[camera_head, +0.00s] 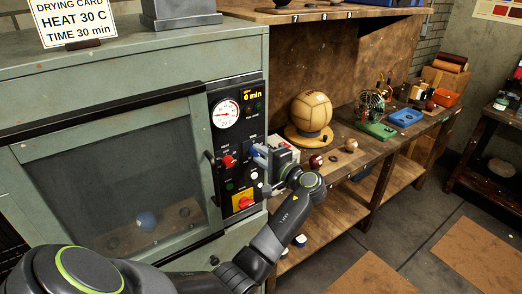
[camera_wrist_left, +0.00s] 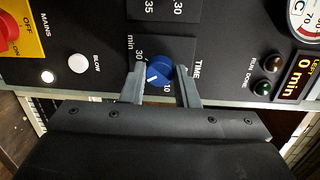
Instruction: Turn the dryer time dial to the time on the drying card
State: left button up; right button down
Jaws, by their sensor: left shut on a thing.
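The drying card (camera_head: 78,19) on top of the green dryer (camera_head: 150,72) reads HEAT 30 C and TIME 30 min. The blue time dial (camera_wrist_left: 161,72) is on the black panel (camera_head: 237,132), with 30 and 10 printed around it; its white mark is near its lower-left side in the left wrist view. My left gripper (camera_wrist_left: 160,80) is shut on the dial, one finger on each side. In the head view this gripper (camera_head: 263,157) is at the panel's right and mostly hides the dial. The display (camera_wrist_left: 302,73) reads 0 min. My right gripper is not in view.
A red knob (camera_head: 229,162) and a yellow switch plate with a red knob (camera_head: 243,202) are close to the dial. A round gauge (camera_head: 226,114) is above. A workbench with a tan leather ball (camera_head: 311,110) stands to the right, with open floor in front.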

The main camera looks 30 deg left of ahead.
pick_arm(q)
jog(key=shift+w+m+y+p, duration=0.1)
jog(key=shift+m+y+p, duration=0.5)
jog(key=shift+m+p, duration=3.85)
jog(key=m+b, duration=0.3)
jog(key=shift+m, duration=0.25)
jog(key=o, duration=1)
jog(key=shift+f, duration=0.1)
jog(key=shift+c, duration=0.2)
